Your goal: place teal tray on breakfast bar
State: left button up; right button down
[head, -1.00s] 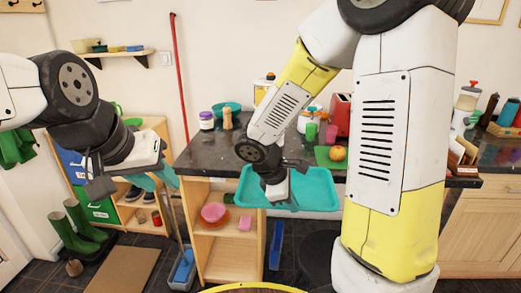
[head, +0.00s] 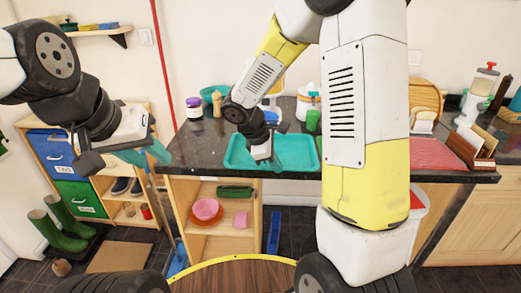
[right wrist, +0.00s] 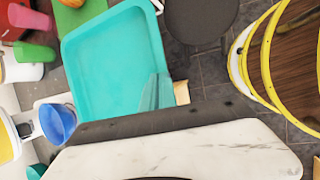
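The teal tray (head: 295,152) is over the front part of the dark granite breakfast bar (head: 200,150), roughly level, its near edge close to the bar's front edge. I cannot tell whether it rests on the top or hovers just above it. My right gripper (head: 264,160) is shut on the tray's near left part. In the right wrist view the tray (right wrist: 110,65) fills the upper middle, with a teal fingertip overlapping its rim. My left gripper (head: 128,160) hangs empty to the left of the bar, its fingers apart.
Shelves below the bar hold a pink bowl (head: 206,209). A round wooden top with a yellow rim (head: 235,275) is in front. The bar's left end is bare.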

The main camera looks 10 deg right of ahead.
jog(key=w, duration=0.5)
jog(key=w+a, duration=0.1)
jog(key=w, duration=0.2)
jog(key=shift+w+f, duration=0.2)
jog(key=shift+f, duration=0.15)
jog(key=shift+w+f, duration=0.2)
jog(key=shift+w, duration=0.05)
notch_tip(320, 180, down, 3)
jog(key=shift+f, duration=0.1)
jog(key=c, duration=2.1)
grip_release()
jog(key=shift+s+f, duration=0.1)
jog(key=shift+f, duration=0.05)
jog(key=shift+o, duration=0.7)
